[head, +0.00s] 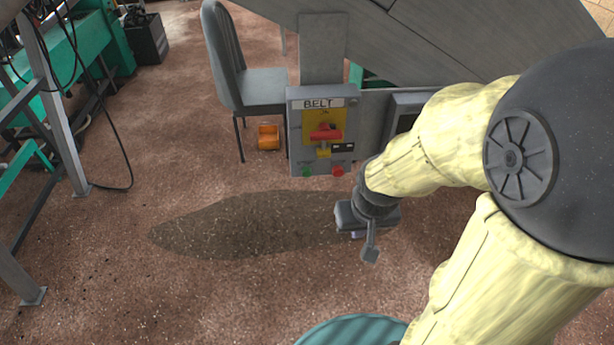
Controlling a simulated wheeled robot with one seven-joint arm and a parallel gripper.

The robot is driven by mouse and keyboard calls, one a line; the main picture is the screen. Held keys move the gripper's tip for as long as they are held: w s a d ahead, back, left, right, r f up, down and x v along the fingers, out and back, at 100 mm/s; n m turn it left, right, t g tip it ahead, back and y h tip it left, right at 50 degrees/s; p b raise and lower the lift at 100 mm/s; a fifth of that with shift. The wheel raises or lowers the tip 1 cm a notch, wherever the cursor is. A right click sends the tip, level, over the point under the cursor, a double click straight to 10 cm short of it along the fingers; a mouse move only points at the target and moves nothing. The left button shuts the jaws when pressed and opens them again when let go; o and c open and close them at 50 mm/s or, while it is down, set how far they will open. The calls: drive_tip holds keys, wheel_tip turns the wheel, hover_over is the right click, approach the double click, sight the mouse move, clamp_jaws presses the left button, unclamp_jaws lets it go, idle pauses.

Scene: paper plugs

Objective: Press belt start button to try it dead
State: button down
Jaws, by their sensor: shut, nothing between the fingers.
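The grey control box labelled BELT (294,140) stands upright on a grey post in the upper middle of the head view. A red rotary switch handle (326,133) sits on its yellow plate, with a small yellow piece and a dark tag at it. Along the box's lower edge are a green button (306,171) at left and a red button (338,171) at right. My gripper (356,234) is shut and empty, below and right of the buttons in the picture, apart from the box. My arm comes in from the right.
A grey chair (262,88) stands left of the box, with an orange object (269,137) on the floor beside it. A large grey sloping structure (430,40) runs behind the box. A dark stain (240,225) marks the floor. Green machinery (75,60) and a black cable are at left.

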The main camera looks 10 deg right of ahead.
sight(307, 174)
idle(0.9)
drive_tip(key=w+a+f+n+t+y+b, duration=0.1)
drive_tip(key=w+f+t+y, duration=0.15)
drive_tip(key=w+f, duration=0.55)
drive_tip(key=w+f+n+t+y+b, duration=0.1)
drive_tip(key=w+f+n+t+y, duration=0.3)
drive_tip(key=w, duration=0.7)
drive_tip(key=a+f+m+t+y+b, duration=0.1)
drive_tip(key=a+f+m+t+y, duration=0.1)
drive_tip(key=a+f+y, duration=0.3)
drive_tip(key=shift+w+f+m+b, duration=0.15)
drive_tip(key=shift+w+m+b, duration=0.15)
drive_tip(key=shift+m, duration=0.4)
drive_tip(key=shift+t, duration=0.25)
drive_tip(key=w, duration=0.8)
drive_tip(key=shift+w+b, duration=0.35)
drive_tip(key=shift+w, duration=0.05)
drive_tip(key=shift+w, duration=0.1)
idle(0.5)
